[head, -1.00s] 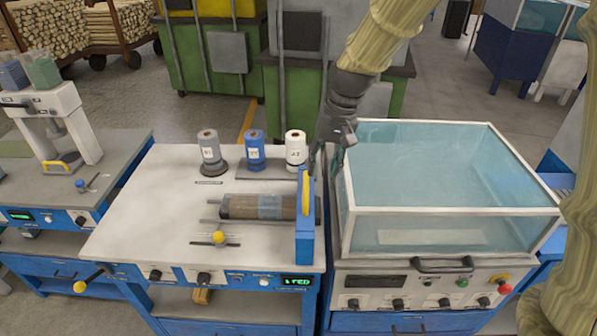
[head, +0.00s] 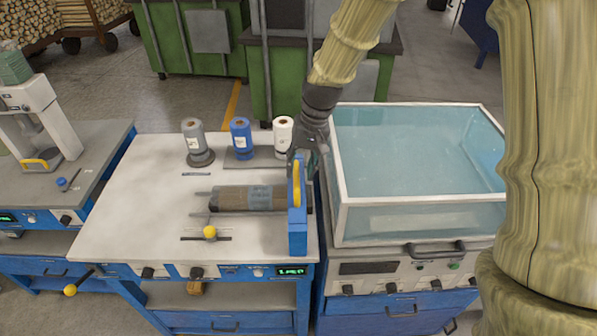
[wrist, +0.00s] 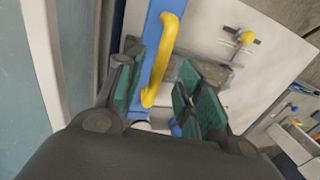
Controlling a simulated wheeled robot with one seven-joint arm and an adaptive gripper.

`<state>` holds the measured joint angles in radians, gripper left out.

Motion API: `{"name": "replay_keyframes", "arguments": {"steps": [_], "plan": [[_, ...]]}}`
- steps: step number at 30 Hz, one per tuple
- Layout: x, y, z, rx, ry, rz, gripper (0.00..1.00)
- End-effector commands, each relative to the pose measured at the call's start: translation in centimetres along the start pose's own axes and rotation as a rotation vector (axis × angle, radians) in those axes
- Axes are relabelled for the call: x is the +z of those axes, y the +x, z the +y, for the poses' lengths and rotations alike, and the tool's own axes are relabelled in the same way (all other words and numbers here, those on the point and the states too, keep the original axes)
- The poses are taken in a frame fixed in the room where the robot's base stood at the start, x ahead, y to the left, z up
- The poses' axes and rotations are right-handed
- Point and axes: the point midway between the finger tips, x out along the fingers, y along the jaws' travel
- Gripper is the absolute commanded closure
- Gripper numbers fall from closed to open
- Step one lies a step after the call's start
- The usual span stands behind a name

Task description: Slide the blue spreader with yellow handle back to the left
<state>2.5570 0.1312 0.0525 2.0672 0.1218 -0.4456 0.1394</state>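The blue spreader (head: 298,232) stands upright at the right end of the white bench top, with its yellow handle (head: 296,184) on its upper part. A dark wooden cylinder with a grey-blue band (head: 258,198) lies to its left on rails. My gripper (head: 303,157) is at the far end of the handle, above the bench. In the wrist view my gripper (wrist: 165,95) is open, its green-padded fingers on either side of the yellow handle (wrist: 163,55). I cannot tell whether a pad touches the handle.
Grey (head: 195,140), blue (head: 241,137) and white (head: 283,136) rolls stand at the back of the bench. A glass-walled case (head: 415,150) stands close on the right. A yellow-knobbed lever (head: 209,232) sits in front of the cylinder. The bench's left part is clear.

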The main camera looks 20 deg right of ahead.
Motion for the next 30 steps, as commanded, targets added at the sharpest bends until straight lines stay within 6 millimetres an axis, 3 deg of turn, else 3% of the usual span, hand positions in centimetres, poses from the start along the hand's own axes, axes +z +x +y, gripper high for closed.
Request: {"name": "replay_keyframes", "arguments": {"steps": [9,22,23,28,30], "plan": [[0.0,2.7,0.1,0.000,0.002,-0.001,0.63],[0.0,3.3,0.1,0.000,0.002,0.001,0.63],[0.0,3.3,0.1,0.000,0.002,0.001,0.65],[0.0,3.3,0.1,0.000,0.002,0.001,0.96],[0.0,3.3,0.1,0.000,0.002,0.001,1.00]]}}
